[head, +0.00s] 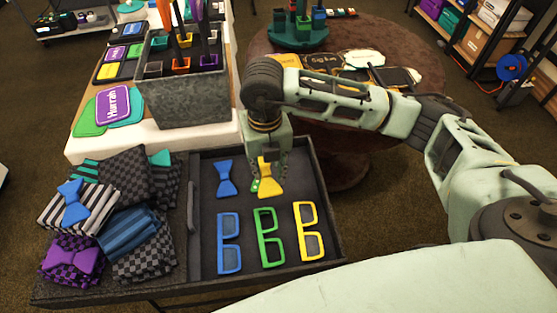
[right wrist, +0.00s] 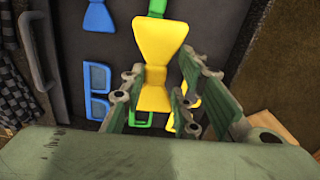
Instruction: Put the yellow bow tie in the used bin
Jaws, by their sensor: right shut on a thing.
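I see no container marked as the used bin. My left gripper is not in view.
The dark tray (head: 325,215) also holds a blue bow tie (head: 226,178) and blue (head: 229,243), green (head: 269,237) and yellow glasses (head: 308,232). Folded cloths (head: 125,180) with bow ties lie piled at left. A grey metal box (head: 185,97) stands behind. A round brown table (head: 335,130) is beyond.

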